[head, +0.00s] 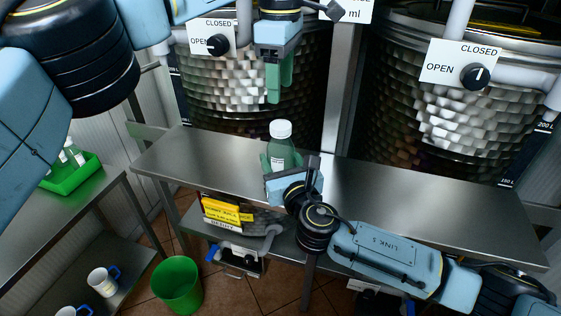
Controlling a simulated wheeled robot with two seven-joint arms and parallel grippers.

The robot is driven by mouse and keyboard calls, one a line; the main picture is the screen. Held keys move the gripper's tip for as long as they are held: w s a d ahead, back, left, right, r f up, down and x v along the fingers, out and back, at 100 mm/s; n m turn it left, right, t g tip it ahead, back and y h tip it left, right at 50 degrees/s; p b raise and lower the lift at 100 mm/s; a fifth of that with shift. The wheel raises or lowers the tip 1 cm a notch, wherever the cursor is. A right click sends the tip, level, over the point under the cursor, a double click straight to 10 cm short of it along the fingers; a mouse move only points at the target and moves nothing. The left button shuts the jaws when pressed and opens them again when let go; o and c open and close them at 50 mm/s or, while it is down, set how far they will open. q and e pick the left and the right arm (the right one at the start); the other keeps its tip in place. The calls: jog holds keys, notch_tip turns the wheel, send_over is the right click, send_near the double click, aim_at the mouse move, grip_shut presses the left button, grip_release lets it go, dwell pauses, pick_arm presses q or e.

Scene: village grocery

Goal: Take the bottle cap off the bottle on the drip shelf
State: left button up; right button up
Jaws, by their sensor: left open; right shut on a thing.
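The bottle (281,151) stands upright at the front edge of the steel drip shelf (420,196). Its white bottle cap (280,129) is on top. My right gripper (278,163) is shut on the bottle from the front, below the cap, and hides the bottle's lower part. My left gripper (279,86) is open and empty, pointing down above the cap and apart from it.
Two hammered metal vats (250,90) (455,105) stand behind the shelf, with OPEN/CLOSED valve plates. A green tray (72,172) with small bottles is at left. A green bin (177,285) and white mugs (103,281) are below. The shelf's right half is clear.

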aim_at(281, 124)
grip_shut()
pick_arm(q)
jog(key=m, duration=1.1)
jog(key=shift+m, duration=0.4)
jog(key=m, duration=0.5)
jog(key=shift+m, duration=0.4)
jog(key=shift+f, duration=4)
